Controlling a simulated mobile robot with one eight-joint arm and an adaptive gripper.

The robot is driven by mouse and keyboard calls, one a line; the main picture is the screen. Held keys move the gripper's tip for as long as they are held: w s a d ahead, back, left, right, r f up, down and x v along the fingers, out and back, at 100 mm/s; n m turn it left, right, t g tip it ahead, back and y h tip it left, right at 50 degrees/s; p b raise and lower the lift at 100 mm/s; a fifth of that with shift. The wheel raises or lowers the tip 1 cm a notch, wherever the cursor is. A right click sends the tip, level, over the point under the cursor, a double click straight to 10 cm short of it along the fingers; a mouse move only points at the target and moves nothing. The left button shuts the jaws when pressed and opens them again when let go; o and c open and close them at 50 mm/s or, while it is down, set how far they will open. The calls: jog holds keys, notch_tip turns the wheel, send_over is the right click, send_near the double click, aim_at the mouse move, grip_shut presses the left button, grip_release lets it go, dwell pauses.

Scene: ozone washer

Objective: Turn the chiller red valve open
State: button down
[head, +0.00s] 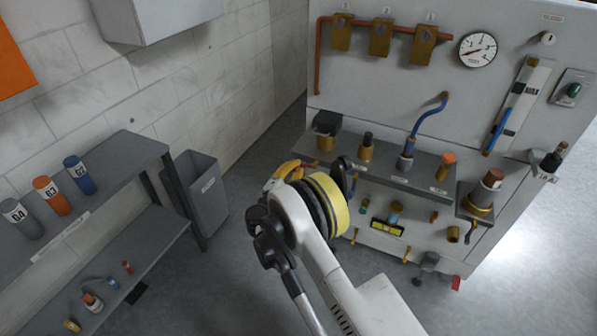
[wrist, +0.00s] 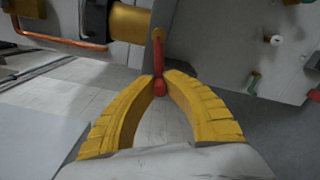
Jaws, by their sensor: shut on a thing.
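In the head view my gripper (head: 285,172) is by the left end of the machine's grey shelf, mostly behind my own wrist. The red handle is hidden there.
A brass cylinder (wrist: 130,22) and a copper pipe (wrist: 62,40) lie close to the handle. The machine (head: 400,85) has a shelf (head: 425,182) with several fittings. A grey bin (head: 195,190) and a side table (head: 105,180) stand left. Floor between is clear.

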jog(key=shift+a+r+m, duration=0.15)
jog(key=shift+r+m, duration=0.7)
jog(key=shift+m, duration=0.65)
jog(key=shift+w, duration=0.1)
jog(key=c, duration=1.4)
grip_release()
jog(key=v, duration=1.2)
jog(key=shift+r, duration=0.1)
